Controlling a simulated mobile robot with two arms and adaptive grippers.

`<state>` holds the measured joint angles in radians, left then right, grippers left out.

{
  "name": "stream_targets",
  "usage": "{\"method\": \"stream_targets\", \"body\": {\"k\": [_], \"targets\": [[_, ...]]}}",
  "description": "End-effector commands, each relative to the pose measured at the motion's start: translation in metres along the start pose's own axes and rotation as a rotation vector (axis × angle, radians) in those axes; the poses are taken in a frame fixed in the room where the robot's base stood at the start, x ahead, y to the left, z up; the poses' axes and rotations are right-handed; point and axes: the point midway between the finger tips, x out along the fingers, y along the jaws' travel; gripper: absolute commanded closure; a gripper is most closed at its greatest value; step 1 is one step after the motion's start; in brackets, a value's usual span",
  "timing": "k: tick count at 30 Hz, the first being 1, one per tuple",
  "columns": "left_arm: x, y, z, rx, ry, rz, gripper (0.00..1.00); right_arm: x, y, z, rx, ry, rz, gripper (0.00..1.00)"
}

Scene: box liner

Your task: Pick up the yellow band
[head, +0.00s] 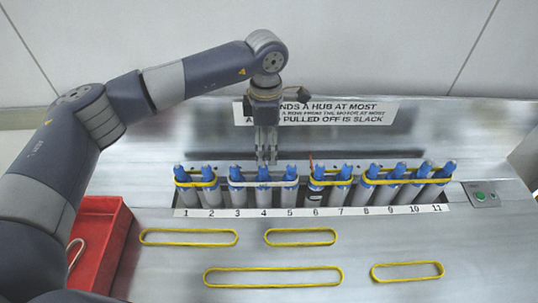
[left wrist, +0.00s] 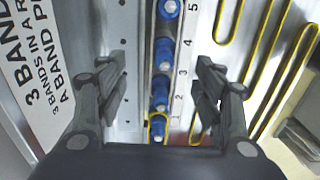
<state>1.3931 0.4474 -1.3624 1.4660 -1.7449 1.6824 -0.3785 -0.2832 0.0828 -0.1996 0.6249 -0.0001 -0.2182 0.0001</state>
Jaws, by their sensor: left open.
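Several loose yellow bands lie flat on the grey metal surface in the head view: one at left (head: 188,245), a short one in the middle (head: 300,245), a long one in front (head: 272,286) and one at right (head: 408,279). Other yellow bands are around blue-topped hubs: at 1 and 2 (head: 196,184), at 6 and 7 (head: 330,183), and across the right-hand hubs (head: 405,182). My left gripper (head: 266,158) points down, open and empty, over the row near hub 4. It also shows open in the left wrist view (left wrist: 161,75). My right gripper is out of view.
A pale band (head: 250,185) spans hubs 3 to 5. A red bin (head: 112,235) stands at the left, partly hidden by my arm. A sign (head: 340,112) is on the panel behind the hubs. A green button box (head: 481,195) is at the right.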

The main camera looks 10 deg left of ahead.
Motion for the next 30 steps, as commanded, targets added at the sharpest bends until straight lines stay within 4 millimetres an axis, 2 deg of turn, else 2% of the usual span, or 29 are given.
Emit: {"method": "stream_targets", "body": {"k": [2, 9, 13, 19, 25, 30], "targets": [[0.004, -0.001, 0.0, 0.001, 0.001, -0.002, 0.38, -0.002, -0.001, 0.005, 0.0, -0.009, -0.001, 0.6], [0.039, -0.001, -0.001, -0.001, 0.001, -0.004, 0.38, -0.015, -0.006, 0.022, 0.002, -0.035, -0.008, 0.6], [0.052, -0.001, 0.0, 0.0, 0.0, -0.001, 0.38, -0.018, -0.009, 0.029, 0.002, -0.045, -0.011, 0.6], [0.066, -0.004, -0.003, -0.001, 0.002, -0.003, 0.38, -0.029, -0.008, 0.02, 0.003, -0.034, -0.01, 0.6], [0.094, -0.008, -0.005, 0.0, 0.001, -0.004, 0.38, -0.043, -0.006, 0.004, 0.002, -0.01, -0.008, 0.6], [0.107, -0.007, -0.005, 0.0, 0.001, -0.001, 0.38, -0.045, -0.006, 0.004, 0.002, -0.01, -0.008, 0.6]]}}
